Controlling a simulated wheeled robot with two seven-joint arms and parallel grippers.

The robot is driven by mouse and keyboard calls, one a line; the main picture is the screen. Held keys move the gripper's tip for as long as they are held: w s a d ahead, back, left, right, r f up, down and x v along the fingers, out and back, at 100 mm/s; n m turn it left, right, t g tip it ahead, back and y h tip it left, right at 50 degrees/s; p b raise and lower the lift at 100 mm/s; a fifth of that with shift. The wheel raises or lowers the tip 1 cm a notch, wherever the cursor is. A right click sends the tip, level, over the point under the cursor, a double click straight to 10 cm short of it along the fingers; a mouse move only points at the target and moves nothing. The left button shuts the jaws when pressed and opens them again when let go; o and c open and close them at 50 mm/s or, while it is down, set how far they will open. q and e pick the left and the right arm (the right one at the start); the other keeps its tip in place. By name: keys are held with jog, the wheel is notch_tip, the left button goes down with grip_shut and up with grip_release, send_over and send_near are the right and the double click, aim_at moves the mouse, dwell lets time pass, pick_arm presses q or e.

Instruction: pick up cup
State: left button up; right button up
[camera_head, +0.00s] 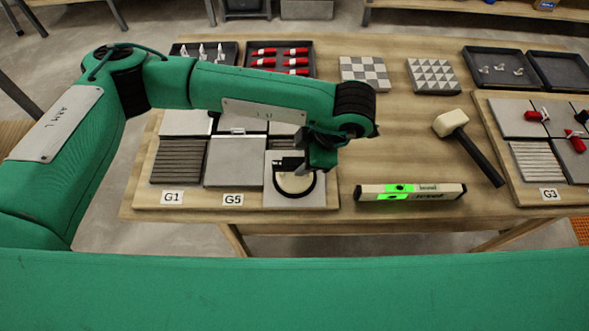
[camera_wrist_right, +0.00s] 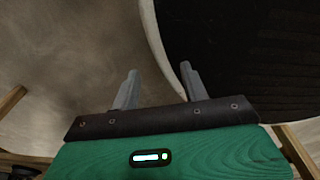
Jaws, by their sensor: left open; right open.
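A round, dark-rimmed object with a pale face, seemingly the cup (camera_head: 295,192), sits on a light grey tile at the right end of the left board (camera_head: 235,203). My left gripper (camera_head: 290,168) is open just above and over it, pointing down. The gripper covers the cup's upper part, and I cannot tell whether the fingers touch it. My right gripper (camera_wrist_right: 159,82) is open and empty in the right wrist view, away from the tiles. It is not visible in the head view.
A spirit level (camera_head: 411,192) lies right of the board, with a mallet (camera_head: 468,145) beyond it. Trays of clips (camera_head: 203,60) and red wedges (camera_head: 281,60) stand at the back. Another tile board (camera_head: 500,140) is at the right.

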pick_arm(q)
jog(key=p+x, duration=0.1)
jog(key=x, duration=0.1)
jog(key=p+x, duration=0.1)
jog(key=x, duration=0.2)
jog(key=shift+s+a+r, duration=0.15)
jog(key=shift+s+a, duration=0.1)
jog(key=shift+a, duration=0.05)
jog(key=shift+f, duration=0.25)
grip_shut()
pick_arm(e)
jog(key=s, duration=0.1)
jog(key=s+r, duration=0.1)
jog(key=s, duration=0.1)
jog(key=shift+d, duration=0.15)
pick_arm(q)
jog(key=shift+r, duration=0.1)
jog(key=shift+w+r, duration=0.1)
jog(key=shift+r, duration=0.35)
notch_tip(320, 180, up, 26)
pick_arm(e)
jog(key=shift+w+a+r, duration=0.1)
jog(key=shift+w+r, duration=0.15)
jog(key=shift+w, duration=0.5)
jog(key=shift+w+a+r, duration=0.1)
jog(key=shift+w+r, duration=0.15)
jog(key=shift+w, duration=0.55)
jog(key=shift+w+a+r, duration=0.1)
jog(key=shift+w+r, duration=0.15)
jog(key=shift+w, duration=0.5)
